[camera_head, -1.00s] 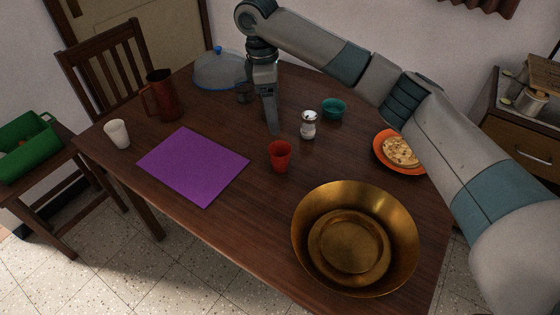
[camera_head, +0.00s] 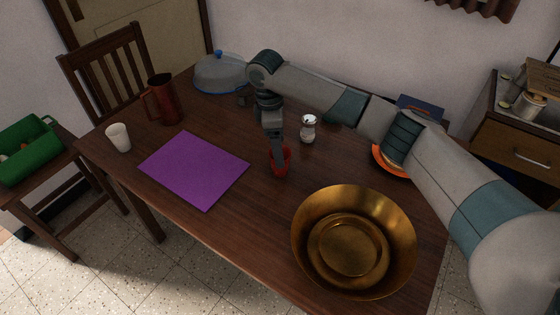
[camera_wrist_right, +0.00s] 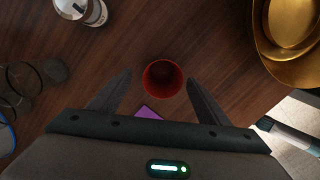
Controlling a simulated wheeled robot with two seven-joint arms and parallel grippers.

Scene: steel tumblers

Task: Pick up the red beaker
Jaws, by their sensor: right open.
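The red beaker (camera_head: 285,168) stands upright on the wooden table, to the right of the purple mat. My right gripper (camera_head: 280,160) is directly over it in the head view and hides part of it. In the right wrist view the beaker (camera_wrist_right: 163,78) shows its open mouth between the two spread fingers of my right gripper (camera_wrist_right: 160,80). The fingers are apart from it on both sides, and the gripper is open and empty. My left gripper is not in view.
A gold bowl (camera_head: 400,225) stands at the right front, and a salt shaker (camera_head: 308,130) just behind the beaker. The purple mat (camera_head: 193,168), white cup (camera_head: 119,138), brown pitcher (camera_head: 164,100) and domed cover (camera_head: 219,75) are to the left. Table is clear left of the bowl.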

